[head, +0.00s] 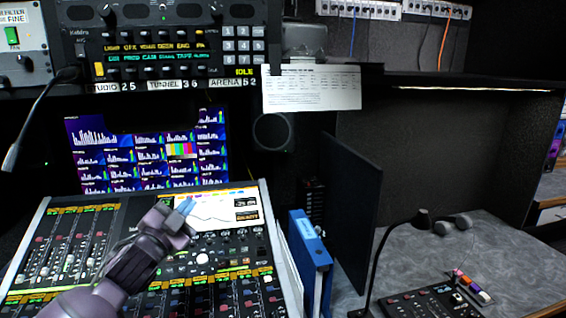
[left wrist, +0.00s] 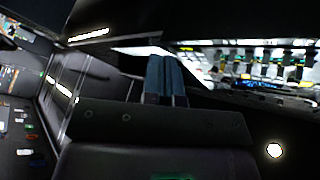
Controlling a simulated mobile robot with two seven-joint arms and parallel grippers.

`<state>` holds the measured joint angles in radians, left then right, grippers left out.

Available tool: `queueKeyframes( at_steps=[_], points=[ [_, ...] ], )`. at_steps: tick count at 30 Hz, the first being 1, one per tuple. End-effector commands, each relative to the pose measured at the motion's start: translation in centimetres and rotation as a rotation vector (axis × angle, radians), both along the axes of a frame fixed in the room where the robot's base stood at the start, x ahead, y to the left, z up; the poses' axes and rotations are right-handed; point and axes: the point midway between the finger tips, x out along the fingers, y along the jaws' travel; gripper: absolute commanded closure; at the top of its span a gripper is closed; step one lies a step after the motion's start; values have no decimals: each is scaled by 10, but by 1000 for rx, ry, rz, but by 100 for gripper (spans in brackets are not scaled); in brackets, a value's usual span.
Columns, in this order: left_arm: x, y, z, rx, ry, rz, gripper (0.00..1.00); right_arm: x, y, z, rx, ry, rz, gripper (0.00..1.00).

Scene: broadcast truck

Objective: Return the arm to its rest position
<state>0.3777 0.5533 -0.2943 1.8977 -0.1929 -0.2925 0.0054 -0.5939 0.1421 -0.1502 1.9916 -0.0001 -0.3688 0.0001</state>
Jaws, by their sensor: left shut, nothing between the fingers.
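My left arm comes in from the lower left in the head view, above the mixing console (head: 75,240). My left gripper (head: 186,205) is shut and empty, with its bluish fingertips in front of the console's small screen (head: 222,212). I cannot tell whether the fingertips touch the screen. In the left wrist view the two blue-grey fingers (left wrist: 166,78) stand side by side, closed together, with nothing between them. My right gripper is in neither view.
Blue binders (head: 310,258) stand right of the console, beside a dark upright panel (head: 350,210). A black desk lamp (head: 378,262) and a small control panel (head: 430,300) are on the grey desk (head: 505,255). A gooseneck microphone (head: 30,130) projects at the left.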

Motion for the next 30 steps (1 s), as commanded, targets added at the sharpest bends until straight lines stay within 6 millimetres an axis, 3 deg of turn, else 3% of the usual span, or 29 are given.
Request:
queueKeyframes(
  at_steps=[1,6,15,24,30],
  points=[
    [-9,4,-28,-50,65,11,100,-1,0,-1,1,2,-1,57],
    [-45,18,-108,-205,262,56,100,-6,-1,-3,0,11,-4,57],
    [-133,39,-229,-438,528,165,100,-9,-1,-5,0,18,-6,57],
    [-247,60,-331,-569,749,342,100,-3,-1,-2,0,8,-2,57],
    [-305,64,-369,-599,850,416,100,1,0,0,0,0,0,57]
  ],
)
